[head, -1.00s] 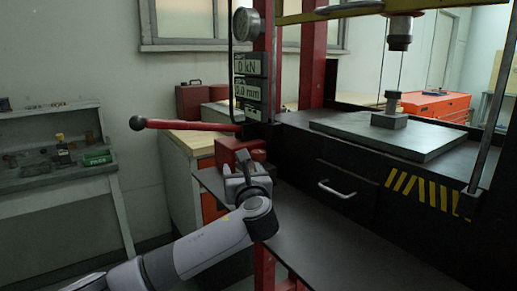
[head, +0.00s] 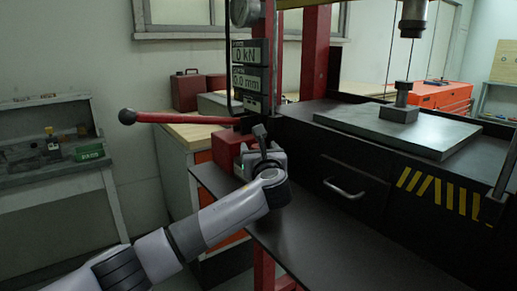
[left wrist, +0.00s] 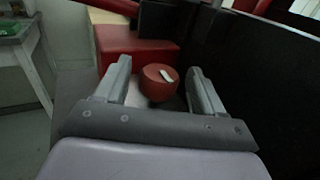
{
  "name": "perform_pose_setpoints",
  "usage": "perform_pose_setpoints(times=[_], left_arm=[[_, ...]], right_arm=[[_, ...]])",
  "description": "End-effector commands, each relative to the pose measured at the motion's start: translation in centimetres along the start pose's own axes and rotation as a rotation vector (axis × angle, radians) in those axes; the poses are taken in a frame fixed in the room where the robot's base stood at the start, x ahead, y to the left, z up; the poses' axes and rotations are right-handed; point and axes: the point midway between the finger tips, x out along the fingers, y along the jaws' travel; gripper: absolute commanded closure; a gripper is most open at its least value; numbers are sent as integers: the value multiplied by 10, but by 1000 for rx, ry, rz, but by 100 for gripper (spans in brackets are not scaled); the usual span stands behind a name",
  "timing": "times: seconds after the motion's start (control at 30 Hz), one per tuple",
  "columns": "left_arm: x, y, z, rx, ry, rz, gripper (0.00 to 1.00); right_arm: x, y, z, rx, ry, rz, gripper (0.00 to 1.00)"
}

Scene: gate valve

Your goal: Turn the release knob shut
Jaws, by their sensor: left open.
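The release knob (left wrist: 158,82) is a round red knob with a pale mark on its face, seen in the left wrist view beside a red block-shaped pump body (left wrist: 135,48). My left gripper (left wrist: 158,66) is open, with one finger on each side of the knob. There is a visible gap on both sides; I cannot tell how deep the fingers reach. In the head view my left gripper (head: 260,152) is in front of the red pump body (head: 228,148) and hides the knob. My right gripper is not in view.
A red lever with a black ball end (head: 127,117) sticks out left above the pump. A dark shelf (head: 300,235) lies below the gripper. The black press frame with a drawer handle (head: 344,188) stands close on the right. A bench (head: 50,175) is at far left.

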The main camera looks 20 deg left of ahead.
Motion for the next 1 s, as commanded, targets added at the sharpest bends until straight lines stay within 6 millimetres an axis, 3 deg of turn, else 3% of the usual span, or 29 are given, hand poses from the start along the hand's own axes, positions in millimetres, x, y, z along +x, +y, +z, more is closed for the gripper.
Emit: perform_pose_setpoints(times=[0.5,0.53,0.67,0.7,1.0], left_arm=[[12,0,0,-1,0,-1,31],[12,0,0,-1,0,-1,34],[12,0,0,-1,0,-1,77],[12,0,0,-1,0,-1,82],[12,1,1,1,1,-30,82]], right_arm=[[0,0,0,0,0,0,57],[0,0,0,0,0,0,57],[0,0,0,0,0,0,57],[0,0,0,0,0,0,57],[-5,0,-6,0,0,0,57]])
